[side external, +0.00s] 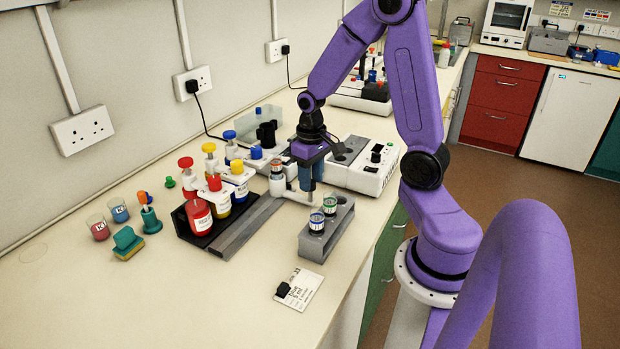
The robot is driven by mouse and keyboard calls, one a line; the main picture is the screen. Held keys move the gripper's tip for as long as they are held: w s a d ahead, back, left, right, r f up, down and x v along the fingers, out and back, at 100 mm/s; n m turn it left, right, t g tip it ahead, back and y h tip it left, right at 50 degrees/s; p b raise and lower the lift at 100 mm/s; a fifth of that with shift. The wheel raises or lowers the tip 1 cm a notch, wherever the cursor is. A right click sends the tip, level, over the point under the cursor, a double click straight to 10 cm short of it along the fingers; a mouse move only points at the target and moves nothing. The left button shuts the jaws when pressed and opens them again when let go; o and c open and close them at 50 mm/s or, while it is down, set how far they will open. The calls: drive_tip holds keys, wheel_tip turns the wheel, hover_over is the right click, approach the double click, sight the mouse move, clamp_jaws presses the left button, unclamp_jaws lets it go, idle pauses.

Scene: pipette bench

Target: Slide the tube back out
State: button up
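A small tube (277,168) with an orange-red band and a pale label stands upright in a white holder left of my gripper. Two more labelled tubes, a near one (316,223) and a far one (330,206), stand in a grey rack (314,246) in front of my gripper. My gripper (311,186) points down, with blue-grey fingers just right of the white holder and behind the rack. The fingers overlap from this side, so I cannot see the gap between them or whether anything is held there.
Red, yellow and blue-capped bottles stand in a dark stand (198,238) on the left. A white instrument (364,171) sits close to the right of my gripper. A card (300,290) lies in front. Beakers and a sponge (127,243) are far left; the front left bench is clear.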

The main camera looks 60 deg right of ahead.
drive_tip(key=shift+o, duration=0.6)
drive_tip(key=shift+r, duration=0.2)
wheel_tip(320, 180, up, 17)
idle(0.5)
drive_tip(key=s+a+f+n, duration=0.4)
drive_tip(key=s+a+n, duration=0.3)
drive_tip(key=s+a, duration=0.2)
drive_tip(key=s+a+f+n, duration=0.5)
drive_tip(key=s+a+n, duration=0.2)
drive_tip(key=s+a, duration=0.2)
drive_tip(key=shift+a, duration=0.45)
